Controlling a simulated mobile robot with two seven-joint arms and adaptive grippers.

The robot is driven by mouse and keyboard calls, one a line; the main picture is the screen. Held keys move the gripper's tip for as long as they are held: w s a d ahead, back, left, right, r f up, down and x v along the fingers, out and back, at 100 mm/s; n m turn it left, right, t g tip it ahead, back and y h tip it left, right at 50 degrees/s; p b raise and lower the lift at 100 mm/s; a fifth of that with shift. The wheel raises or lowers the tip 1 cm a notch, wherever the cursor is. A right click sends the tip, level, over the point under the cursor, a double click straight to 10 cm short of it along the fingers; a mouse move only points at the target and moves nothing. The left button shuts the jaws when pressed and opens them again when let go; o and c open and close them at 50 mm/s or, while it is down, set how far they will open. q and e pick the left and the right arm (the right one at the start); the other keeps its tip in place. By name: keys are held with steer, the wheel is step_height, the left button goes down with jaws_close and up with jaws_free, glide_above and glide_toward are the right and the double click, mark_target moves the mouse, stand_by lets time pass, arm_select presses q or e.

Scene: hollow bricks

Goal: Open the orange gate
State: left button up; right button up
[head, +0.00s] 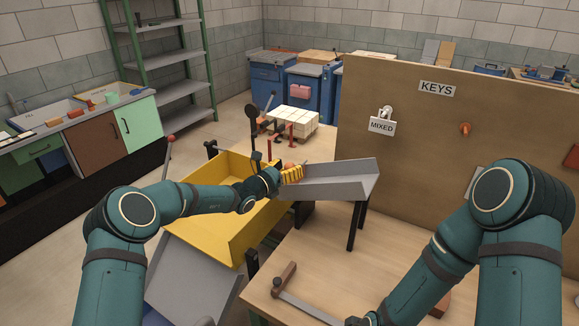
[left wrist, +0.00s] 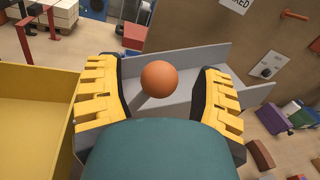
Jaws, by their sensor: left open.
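An orange ball-shaped knob (left wrist: 159,81) shows in the left wrist view, on what looks like a thin grey rod. The gate itself cannot be made out. My left gripper (head: 290,174) is open at the near end of a grey chute (head: 343,188). In the left wrist view its two yellow-padded fingers stand on either side of the knob, with gaps on both sides. The chute also shows behind the knob in the left wrist view (left wrist: 191,63). My right arm reaches down to the bottom edge of the head view; its gripper is out of frame.
A yellow bin (head: 243,238) lies left of the chute, under my left forearm. A grey sloped tray (head: 190,280) is below it. A brown KEYS board (head: 420,130) stands behind the wooden bench. A brown-handled tool (head: 286,277) lies on the bench.

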arm_select(q)
steer(key=shift+w+d, duration=0.25)
